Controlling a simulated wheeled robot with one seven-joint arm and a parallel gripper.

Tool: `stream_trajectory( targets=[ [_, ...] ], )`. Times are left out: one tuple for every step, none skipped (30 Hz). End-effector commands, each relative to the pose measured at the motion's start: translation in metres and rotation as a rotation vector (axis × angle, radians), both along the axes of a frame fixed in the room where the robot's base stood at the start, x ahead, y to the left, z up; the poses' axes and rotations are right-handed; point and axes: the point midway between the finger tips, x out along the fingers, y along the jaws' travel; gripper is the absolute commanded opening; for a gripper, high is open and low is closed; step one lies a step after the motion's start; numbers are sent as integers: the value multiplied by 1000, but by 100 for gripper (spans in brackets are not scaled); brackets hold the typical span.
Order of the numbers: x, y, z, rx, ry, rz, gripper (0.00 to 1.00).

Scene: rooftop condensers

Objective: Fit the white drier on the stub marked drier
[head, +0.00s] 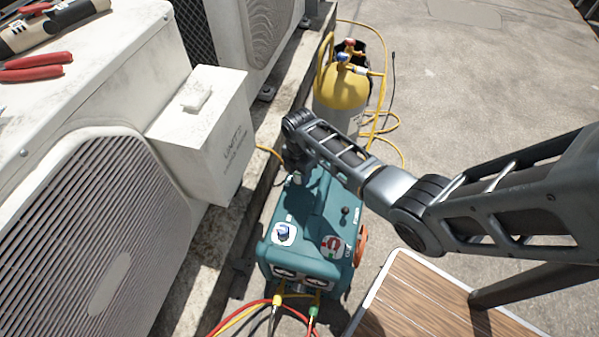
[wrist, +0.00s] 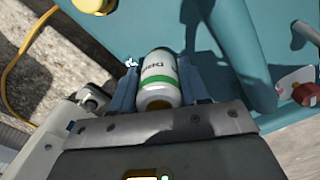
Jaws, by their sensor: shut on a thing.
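The white drier (wrist: 158,82) shows in the wrist view as a small white cylinder with a green band and dark lettering. My gripper (wrist: 157,66) is shut on it, with one blue-grey finger along each side. In the head view my gripper (head: 297,172) is over the far end of the teal machine (head: 318,222), and the drier cannot be made out clearly there. The teal casing (wrist: 225,40) lies below the drier in the wrist view. I cannot make out a stub marked drier in either view.
A white control box (head: 205,135) on the condenser (head: 95,225) stands left of the machine. A yellow-topped cylinder (head: 342,92) with hoses stands behind it. A wood-topped surface (head: 425,305) is at the front right. Red pliers (head: 35,67) lie on the condenser.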

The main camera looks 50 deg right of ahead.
Motion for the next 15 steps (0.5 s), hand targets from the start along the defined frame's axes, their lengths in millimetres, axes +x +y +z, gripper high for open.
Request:
stream_trajectory(
  targets=[
    [0,0,0,0,0,0,8],
    [0,0,0,0,0,0,8],
    [0,0,0,0,0,0,8],
    [0,0,0,0,0,0,8],
    [0,0,0,0,0,0,48],
    [0,0,0,0,0,0,51],
    [0,0,0,0,0,0,54],
    [0,0,-1,0,0,0,57],
    [0,0,-1,0,0,0,61],
    [0,0,-1,0,0,0,64],
    [0,0,0,0,0,0,67],
    [0,0,0,0,0,0,70],
    [0,0,0,0,0,0,73],
    [0,0,0,0,0,0,74],
    [0,0,0,0,0,0,74]
  ],
)
